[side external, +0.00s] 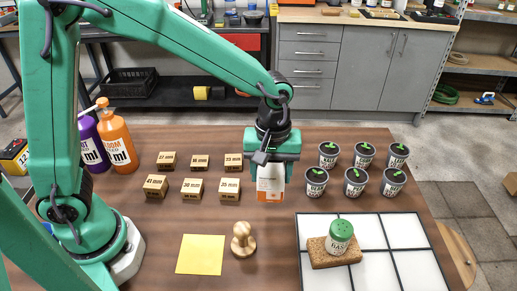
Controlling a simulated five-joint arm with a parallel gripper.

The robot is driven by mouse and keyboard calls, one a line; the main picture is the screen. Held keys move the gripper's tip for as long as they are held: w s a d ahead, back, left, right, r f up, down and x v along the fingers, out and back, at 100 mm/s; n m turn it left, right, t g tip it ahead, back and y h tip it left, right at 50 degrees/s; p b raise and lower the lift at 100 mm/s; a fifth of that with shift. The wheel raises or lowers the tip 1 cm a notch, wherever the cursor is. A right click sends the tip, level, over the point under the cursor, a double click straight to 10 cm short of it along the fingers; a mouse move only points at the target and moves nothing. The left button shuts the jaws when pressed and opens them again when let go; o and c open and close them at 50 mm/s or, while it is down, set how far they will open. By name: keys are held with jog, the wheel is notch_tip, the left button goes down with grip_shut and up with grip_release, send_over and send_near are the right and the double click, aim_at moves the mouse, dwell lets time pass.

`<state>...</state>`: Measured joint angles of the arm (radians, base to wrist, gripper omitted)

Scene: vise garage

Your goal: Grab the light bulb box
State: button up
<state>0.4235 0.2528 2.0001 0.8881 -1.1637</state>
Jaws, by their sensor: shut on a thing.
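A small white and orange box (270,184), which looks like the light bulb box, is between the fingers of my gripper (270,168). My gripper points down and is shut on the box. The box is upright, between the wooden blocks on the left and the dark cups on the right. Its upper part is hidden by the gripper. I cannot tell whether its bottom touches the table (150,225) or is a little above it.
Several wooden blocks (192,188) stand left; several dark cups (352,182) with green tops stand right.

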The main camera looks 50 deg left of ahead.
jog(key=shift+r, duration=1.15)
jog(key=shift+a, duration=0.1)
